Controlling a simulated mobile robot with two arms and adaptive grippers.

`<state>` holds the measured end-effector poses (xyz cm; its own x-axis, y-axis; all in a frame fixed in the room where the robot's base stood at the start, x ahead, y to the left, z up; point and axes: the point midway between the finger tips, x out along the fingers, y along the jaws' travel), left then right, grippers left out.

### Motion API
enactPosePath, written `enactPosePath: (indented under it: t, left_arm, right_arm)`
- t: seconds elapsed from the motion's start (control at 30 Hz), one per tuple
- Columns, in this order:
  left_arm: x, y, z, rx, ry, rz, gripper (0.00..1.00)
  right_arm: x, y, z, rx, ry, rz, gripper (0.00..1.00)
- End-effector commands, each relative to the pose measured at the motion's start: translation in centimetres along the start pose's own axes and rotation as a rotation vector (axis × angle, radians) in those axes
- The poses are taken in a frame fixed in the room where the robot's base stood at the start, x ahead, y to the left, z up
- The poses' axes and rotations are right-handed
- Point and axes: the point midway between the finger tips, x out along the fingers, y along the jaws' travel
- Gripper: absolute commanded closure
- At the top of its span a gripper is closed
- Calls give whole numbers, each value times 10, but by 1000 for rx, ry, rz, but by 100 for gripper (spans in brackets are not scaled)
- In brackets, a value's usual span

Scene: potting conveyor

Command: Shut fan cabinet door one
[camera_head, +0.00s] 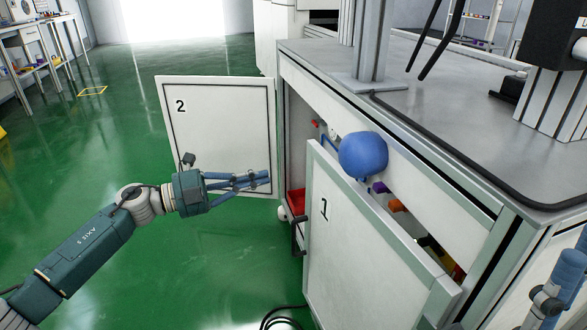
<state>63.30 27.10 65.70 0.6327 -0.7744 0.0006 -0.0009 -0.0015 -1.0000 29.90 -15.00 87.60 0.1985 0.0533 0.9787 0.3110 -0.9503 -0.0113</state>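Fan cabinet door one (365,260) is a white panel with a grey frame, marked "1". It stands ajar, with a gap along its top edge through which the cabinet's inside shows. A dark handle (297,236) sits at its left edge. My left gripper (266,180) is to the left of this door, apart from it, and overlaps door two in the picture. Its thin blue fingers point right and seem empty; their spacing is unclear. Part of my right gripper (550,297) shows at the lower right edge, cut off by the frame; its fingertips are not clear.
Door two (217,125), marked "2", stands wide open. A blue ball-like object (362,155) shows at door one's top edge. Red (297,200) and orange (398,206) items are inside the cabinet. Dark cables (283,318) lie on the floor. Green floor at left is mostly clear.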

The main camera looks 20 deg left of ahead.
Motion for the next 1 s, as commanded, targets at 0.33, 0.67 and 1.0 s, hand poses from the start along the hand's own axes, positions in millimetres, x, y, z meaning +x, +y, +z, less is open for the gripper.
enactPosePath:
  t: [0.33, 0.67, 1.0]
  left_arm:
    - [72, -1, 0, 2, 2, -4, 100]
    - [96, -1, 0, 1, 1, -1, 100]
    - [99, -1, 0, 0, 1, -2, 100]
  right_arm:
    - [3, 0, -1, 0, -2, 2, 60]
    - [2, 0, 0, 0, 2, 0, 60]
    - [4, 0, 0, -1, 6, -2, 60]
